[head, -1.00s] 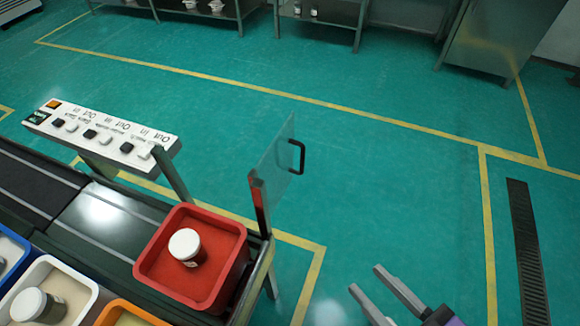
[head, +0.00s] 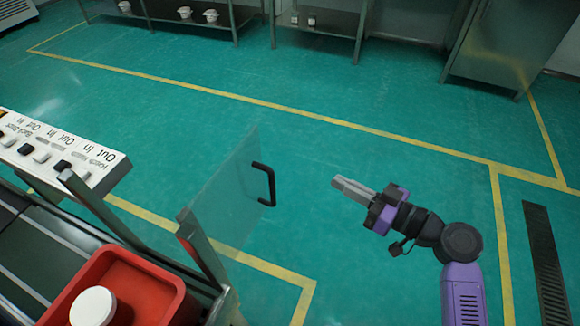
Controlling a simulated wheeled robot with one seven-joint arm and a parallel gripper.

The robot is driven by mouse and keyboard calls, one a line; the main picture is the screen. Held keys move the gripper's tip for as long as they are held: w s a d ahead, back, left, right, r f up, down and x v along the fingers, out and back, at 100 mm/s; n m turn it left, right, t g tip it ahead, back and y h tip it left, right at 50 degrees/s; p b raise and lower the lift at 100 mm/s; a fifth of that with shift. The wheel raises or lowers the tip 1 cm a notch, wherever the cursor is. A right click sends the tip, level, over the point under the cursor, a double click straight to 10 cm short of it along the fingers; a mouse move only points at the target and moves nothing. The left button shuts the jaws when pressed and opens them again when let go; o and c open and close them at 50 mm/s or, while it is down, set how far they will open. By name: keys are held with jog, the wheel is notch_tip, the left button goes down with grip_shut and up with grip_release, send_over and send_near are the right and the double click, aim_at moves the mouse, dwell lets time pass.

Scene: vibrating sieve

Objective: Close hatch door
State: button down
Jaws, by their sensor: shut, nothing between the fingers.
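The hatch door (head: 226,194) is a clear panel with a black handle (head: 268,186), at the end of the conveyor in the head view. It stands swung open, sticking out from a post (head: 201,252) beside the conveyor. My gripper (head: 338,185) is to the right of the handle, apart from it, with its fingers pointing left toward it. Its fingers are together and hold nothing.
A red bin (head: 150,289) with a white-lidded jar (head: 92,306) sits on the conveyor end at lower left. A white control panel (head: 55,155) stands behind the conveyor. Steel tables (head: 320,40) and a cabinet (head: 500,50) line the back. The floor around my gripper is clear.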

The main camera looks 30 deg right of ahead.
jog(key=s+a+r+n+g+y, duration=0.1)
jog(key=s+a+n+y, duration=0.1)
jog(key=a+n+y, duration=0.25)
jog(key=p+x, duration=0.2)
jog(key=x, duration=1.1)
jog(key=shift+w, duration=0.45)
jog(key=shift+f+n, duration=0.1)
jog(key=shift+n, duration=0.15)
